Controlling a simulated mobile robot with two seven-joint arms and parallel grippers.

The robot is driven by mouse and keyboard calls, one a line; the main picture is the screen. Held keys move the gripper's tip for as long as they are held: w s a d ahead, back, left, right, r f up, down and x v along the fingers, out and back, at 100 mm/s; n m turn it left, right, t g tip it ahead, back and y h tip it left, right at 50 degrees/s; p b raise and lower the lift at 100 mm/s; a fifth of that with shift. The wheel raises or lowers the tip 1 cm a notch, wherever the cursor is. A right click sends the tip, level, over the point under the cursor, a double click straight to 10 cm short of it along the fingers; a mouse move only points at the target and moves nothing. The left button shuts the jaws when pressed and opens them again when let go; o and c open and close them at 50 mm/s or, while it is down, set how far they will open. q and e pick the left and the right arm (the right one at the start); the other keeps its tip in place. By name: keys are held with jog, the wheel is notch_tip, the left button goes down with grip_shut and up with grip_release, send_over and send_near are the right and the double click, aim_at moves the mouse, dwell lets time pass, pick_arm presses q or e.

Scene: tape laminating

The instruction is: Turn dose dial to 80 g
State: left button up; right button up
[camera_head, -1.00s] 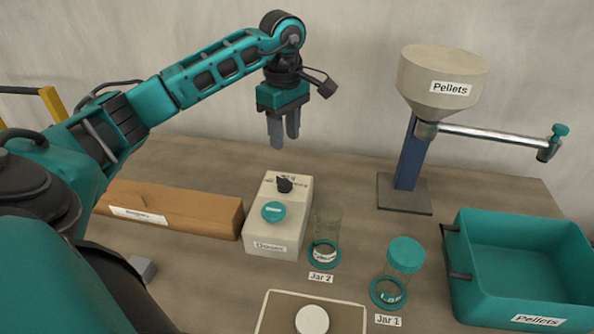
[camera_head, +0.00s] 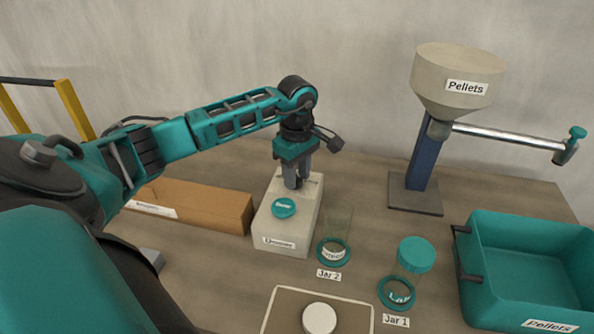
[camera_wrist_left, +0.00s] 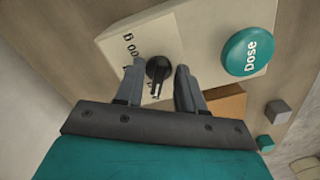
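The dosing box (camera_head: 290,228) is cream-coloured and stands mid-table, with a label on its front. Its black dose dial (camera_wrist_left: 158,68) has a pale pointer mark towards the bottom of the left wrist view. The printed scale (camera_wrist_left: 132,48) is partly hidden and its numbers are not fully readable. The round teal Dose button (camera_wrist_left: 248,52) is also visible in the head view (camera_head: 284,207). My left gripper (camera_head: 297,185) points down over the dial and hides it in the head view. In the left wrist view its fingers (camera_wrist_left: 160,80) are open, one either side of the dial, with small gaps. My right gripper is not in view.
A brown cardboard box (camera_head: 215,205) lies left of the dosing box. Jar 2 (camera_head: 335,240) stands close on its right, Jar 1 (camera_head: 412,265) farther right. A pellet hopper (camera_head: 455,80) on a blue post and a teal bin (camera_head: 530,260) are at the right. A pale tray (camera_head: 345,320) is in front.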

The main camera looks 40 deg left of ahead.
pick_arm(q)
jog(key=shift+c, duration=0.4)
grip_shut()
